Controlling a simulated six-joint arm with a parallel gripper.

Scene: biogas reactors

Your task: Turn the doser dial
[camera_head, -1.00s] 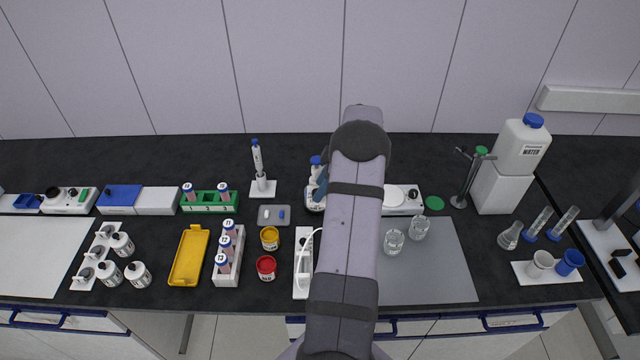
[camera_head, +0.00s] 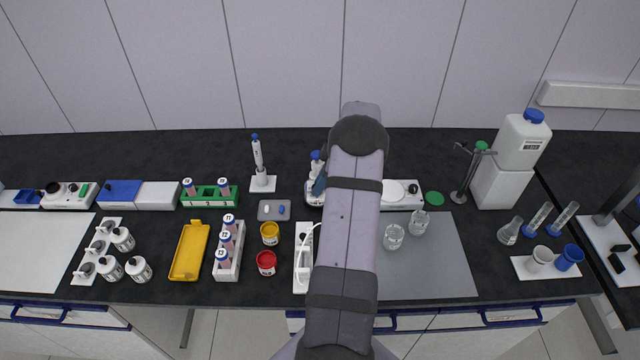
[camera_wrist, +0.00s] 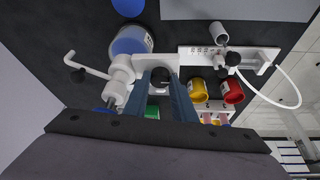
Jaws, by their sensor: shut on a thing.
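The doser is a white pump body (camera_wrist: 122,70) beside a bottle with a blue label or lid (camera_wrist: 131,41) in the wrist view. Its dial is a dark round knob (camera_wrist: 161,77) on the doser's side. My gripper (camera_wrist: 161,80) has its two blue-grey fingers on either side of the dial and is shut on it. In the head view the doser (camera_head: 316,158) shows only in part, with a blue top. My arm hides most of it and the dial there. One of my fingers shows beside it.
A yellow pot (camera_head: 270,233), a red pot (camera_head: 266,262) and a white stand with a curved tube (camera_head: 303,262) are in front of the doser. A pipette on a stand (camera_head: 259,165) is to its left. Glass beakers (camera_head: 393,237) stand on a grey mat (camera_head: 440,265) at right.

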